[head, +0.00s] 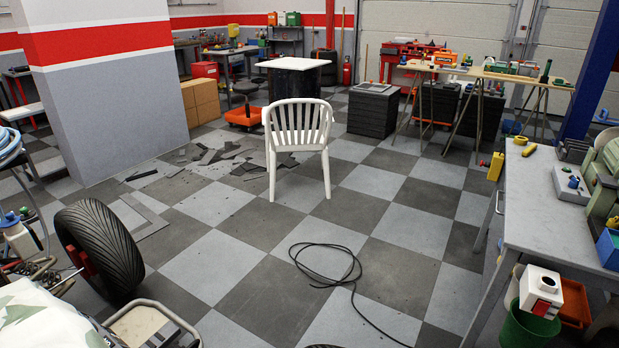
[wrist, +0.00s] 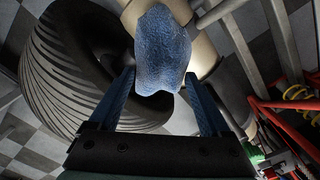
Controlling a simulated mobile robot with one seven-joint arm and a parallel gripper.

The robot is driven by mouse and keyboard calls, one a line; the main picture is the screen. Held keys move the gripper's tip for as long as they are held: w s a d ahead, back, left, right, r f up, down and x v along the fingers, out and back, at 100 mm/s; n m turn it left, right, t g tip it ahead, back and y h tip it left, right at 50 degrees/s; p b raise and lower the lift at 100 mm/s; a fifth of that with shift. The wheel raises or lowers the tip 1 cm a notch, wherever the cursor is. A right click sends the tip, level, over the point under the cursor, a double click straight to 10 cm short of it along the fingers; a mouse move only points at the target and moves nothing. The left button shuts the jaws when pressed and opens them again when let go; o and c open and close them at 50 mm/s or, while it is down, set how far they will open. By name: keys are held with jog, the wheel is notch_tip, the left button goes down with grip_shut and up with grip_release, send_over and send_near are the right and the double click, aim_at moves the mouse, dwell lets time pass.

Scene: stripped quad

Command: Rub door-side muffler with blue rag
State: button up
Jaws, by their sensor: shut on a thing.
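The blue rag (wrist: 162,48) is in the wrist view, bunched up between the two fingers of my gripper (wrist: 160,78). My gripper is shut on it. A beige rounded metal body (wrist: 205,48), which looks like a muffler, shows just behind the rag and to its right. The rag hides part of it. I cannot tell whether rag and metal touch, or whether this is the door-side muffler. The head view shows neither my gripper nor the rag.
A big black tyre (wrist: 75,70) lies close on the left in the wrist view; a tyre (head: 100,248) also stands at lower left in the head view. Red frame tubes (wrist: 285,135) and a yellow spring (wrist: 300,92) are at right. A white chair (head: 297,135) and black cable (head: 325,262) occupy the checkered floor.

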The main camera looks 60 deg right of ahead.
jog(key=shift+f+b, duration=0.5)
jog(key=shift+f, duration=0.3)
jog(key=shift+s+a+r+p, duration=0.1)
jog(key=shift+a+r+p, duration=0.1)
jog(key=shift+a+p, duration=0.65)
jog(key=shift+s+a+p, duration=0.1)
jog(key=shift+a+p, duration=0.65)
jog(key=shift+a, duration=0.5)
jog(key=shift+w+d+r, duration=0.1)
jog(key=shift+d, duration=0.95)
jog(key=shift+w+d, duration=0.1)
jog(key=shift+d, duration=0.9)
notch_tip(320, 180, up, 6)
jog(key=p, duration=0.5)
jog(key=shift+p, duration=0.35)
jog(key=shift+r, duration=0.1)
